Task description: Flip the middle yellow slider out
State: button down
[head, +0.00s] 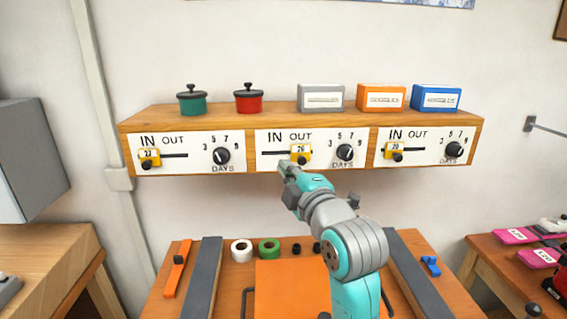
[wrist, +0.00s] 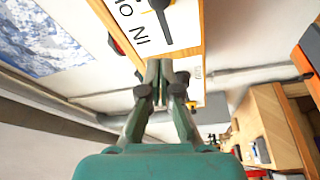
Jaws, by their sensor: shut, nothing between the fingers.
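The middle yellow slider (head: 300,150), marked 26, sits at the right end of its dark slot, under OUT, on the middle white panel (head: 268,142). The slot's bare part runs left under IN. My gripper (head: 286,167) is shut and empty, just below and left of this slider; I see no clear contact. In the wrist view my shut fingers (wrist: 161,70) point at the shelf's wooden edge, with the lettered panel (wrist: 130,28) and part of a dark slot (wrist: 160,22) beyond. The slider itself is mostly out of that view.
The left slider (head: 149,155) and right slider (head: 395,149) sit under IN. A black dial (head: 345,152) is right of the middle slider. Pots and boxes stand on the wooden shelf (head: 280,113). Below is a bench with tape rolls (head: 242,250) and an orange board (head: 285,285).

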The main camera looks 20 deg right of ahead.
jog(key=shift+s+f, duration=0.15)
jog(key=shift+s, duration=1.15)
jog(key=shift+s+f, duration=0.1)
jog(key=shift+s, duration=1.2)
